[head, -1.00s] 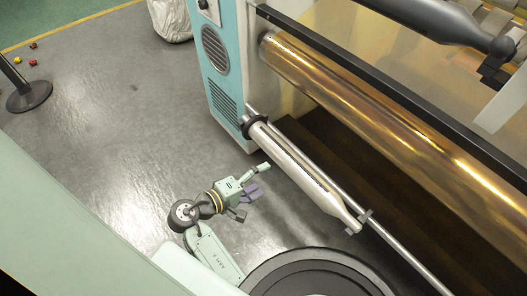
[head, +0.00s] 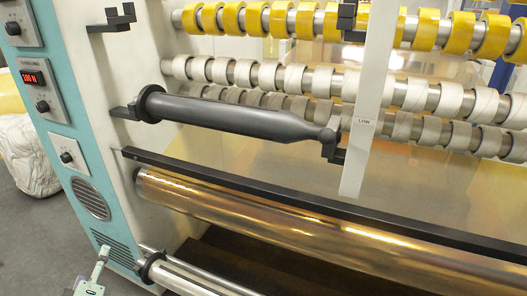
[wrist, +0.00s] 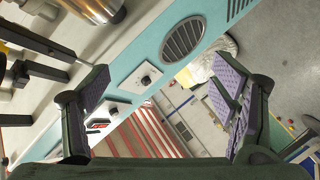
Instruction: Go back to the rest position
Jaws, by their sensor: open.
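My gripper (wrist: 165,95) is open in the wrist view, its two purple-padded fingers spread wide with nothing between them. Beyond the fingers, the wrist view shows the teal side panel of the machine (wrist: 165,62) and the floor. In the head view only a small pale green part of my arm shows at the bottom left edge; the fingers are not clearly visible there. A dark roller (head: 225,115) rests on brackets on the machine. A silver roller (head: 195,278) sits low at the bottom of the head view.
The machine's teal control panel (head: 60,120) stands at the left with knobs and a red display. Yellow tape rolls (head: 340,25) and white rolls (head: 320,82) line the shafts above. A wrapped white bundle (head: 28,155) stands on the floor at the left.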

